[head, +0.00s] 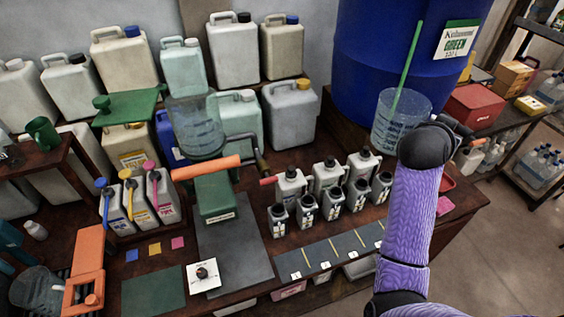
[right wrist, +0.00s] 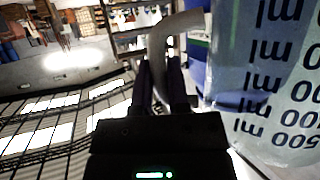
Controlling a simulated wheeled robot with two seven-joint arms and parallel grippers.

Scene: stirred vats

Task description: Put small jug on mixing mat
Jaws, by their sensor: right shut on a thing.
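A clear jug with dark graduations (head: 402,118) is beside the blue drum. It fills the right of the right wrist view (right wrist: 270,85), with marks up to 500 ml. My right gripper (right wrist: 160,75) is shut on its pale handle; in the head view my wrist hides the fingers. A dark grey mat (head: 235,262) lies mid-bench, and a dark green mat (head: 153,291) lies left of it; I cannot tell which is the mixing mat. My left gripper is not in view.
The blue drum (head: 365,70) stands behind the jug; a green rod (head: 409,55) runs down into or behind it. Several small bottles (head: 330,172) stand between jug and grey mat. A green block (head: 215,197) with an orange bar is at the mat's far end.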

